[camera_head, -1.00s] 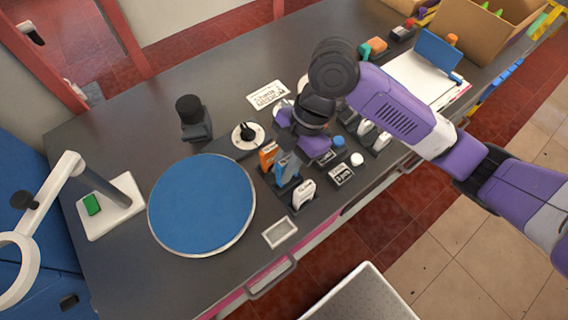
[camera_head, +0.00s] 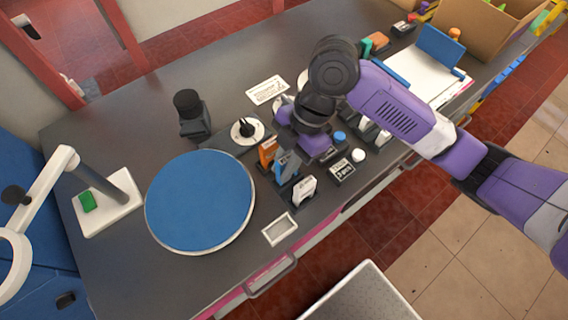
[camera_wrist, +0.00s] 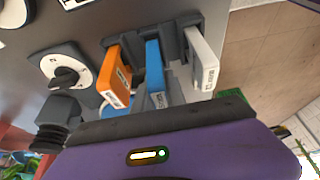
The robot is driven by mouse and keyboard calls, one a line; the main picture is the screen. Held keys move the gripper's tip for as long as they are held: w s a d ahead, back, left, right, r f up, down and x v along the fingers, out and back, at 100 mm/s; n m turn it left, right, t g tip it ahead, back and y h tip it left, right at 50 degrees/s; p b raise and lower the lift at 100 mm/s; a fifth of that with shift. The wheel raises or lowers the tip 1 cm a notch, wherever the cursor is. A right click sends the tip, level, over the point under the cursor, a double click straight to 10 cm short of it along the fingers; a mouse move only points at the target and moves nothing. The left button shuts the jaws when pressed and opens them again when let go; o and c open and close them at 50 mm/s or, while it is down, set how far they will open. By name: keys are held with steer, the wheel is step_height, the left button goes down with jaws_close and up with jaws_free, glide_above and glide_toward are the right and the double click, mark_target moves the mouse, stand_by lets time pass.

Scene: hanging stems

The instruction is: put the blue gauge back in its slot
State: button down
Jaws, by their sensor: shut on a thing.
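The blue gauge (camera_wrist: 154,66) stands between an orange gauge (camera_wrist: 114,78) and a white gauge (camera_wrist: 203,62) in a dark slotted rack (camera_wrist: 137,42). Its far end is at the rack's middle slot; how deep it sits is hard to tell. My gripper (camera_wrist: 157,100) is shut on the near end of the blue gauge, its fingers partly hidden by its purple body. In the head view the blue gauge (camera_head: 286,166) shows beside the orange gauge (camera_head: 267,152), with the white gauge (camera_head: 304,190) in front. My gripper (camera_head: 297,156) partly covers the rack there.
A round blue turntable (camera_head: 200,200) lies left of the rack. A dial (camera_head: 247,131) and a dark knobbed block (camera_head: 192,115) stand behind it. A small white tray (camera_head: 279,229) is at the front edge. Small labelled blocks (camera_head: 342,171) crowd the right side.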

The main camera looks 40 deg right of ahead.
steer(key=shift+f+b, duration=0.75)
steer(key=shift+f, duration=0.1)
steer(key=c, duration=1.3)
jaws_free()
steer(key=shift+r, duration=0.1)
steer(key=shift+r, duration=0.1)
steer(key=v, duration=0.7)
steer(key=shift+d+r, duration=0.15)
steer(key=shift+r, duration=0.15)
